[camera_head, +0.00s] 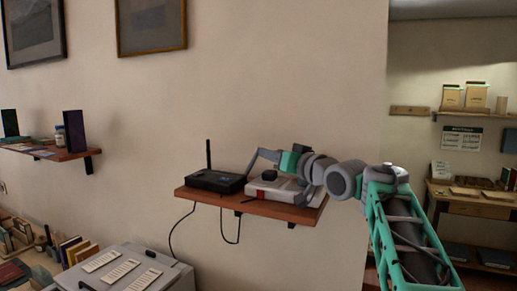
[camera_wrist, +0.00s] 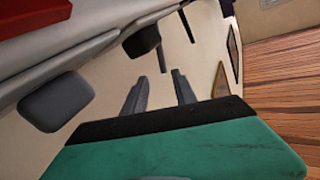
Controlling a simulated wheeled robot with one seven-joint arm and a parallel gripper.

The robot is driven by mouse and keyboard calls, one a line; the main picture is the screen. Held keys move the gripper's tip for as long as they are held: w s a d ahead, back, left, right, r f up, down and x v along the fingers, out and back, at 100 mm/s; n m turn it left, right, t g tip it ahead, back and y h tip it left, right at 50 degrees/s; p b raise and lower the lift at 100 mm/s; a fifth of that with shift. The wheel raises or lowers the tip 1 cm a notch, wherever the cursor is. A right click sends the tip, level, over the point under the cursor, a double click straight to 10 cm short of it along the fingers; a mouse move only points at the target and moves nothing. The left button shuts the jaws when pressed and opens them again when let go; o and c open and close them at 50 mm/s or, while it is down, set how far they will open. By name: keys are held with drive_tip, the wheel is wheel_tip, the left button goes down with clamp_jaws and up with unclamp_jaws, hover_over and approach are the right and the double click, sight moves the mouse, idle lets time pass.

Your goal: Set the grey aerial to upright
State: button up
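A white device (camera_head: 268,190) with a red mark sits on the right half of a wooden wall shelf. A slanted grey bar (camera_head: 251,163) at its left rear looks like the grey aerial, leaning to the right. The bar's upper end meets my gripper in this view, and I cannot tell whether they touch. My gripper (camera_head: 269,154) is above the device, pointing left. In the wrist view my gripper (camera_wrist: 160,90) has its two fingers apart with nothing visible between them. A grey rounded block (camera_wrist: 55,101) shows at left there; I cannot tell what it belongs to.
A black router (camera_head: 215,182) with an upright black aerial (camera_head: 208,154) stands left of the white device. A small black knob (camera_head: 269,175) is on the device's top. Cables hang below the shelf (camera_head: 262,208).

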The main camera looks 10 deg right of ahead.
sight(252, 163)
drive_tip(key=p+x, duration=0.1)
drive_tip(key=x, duration=0.1)
drive_tip(key=p+x, duration=0.1)
drive_tip(key=x, duration=0.2)
drive_tip(key=shift+w+a+r, duration=0.1)
drive_tip(key=shift+a+r, duration=0.05)
drive_tip(key=shift+a, duration=0.4)
drive_tip(key=shift+w+a, duration=0.1)
drive_tip(key=shift+w, duration=0.3)
drive_tip(key=shift+c, duration=0.5)
clamp_jaws()
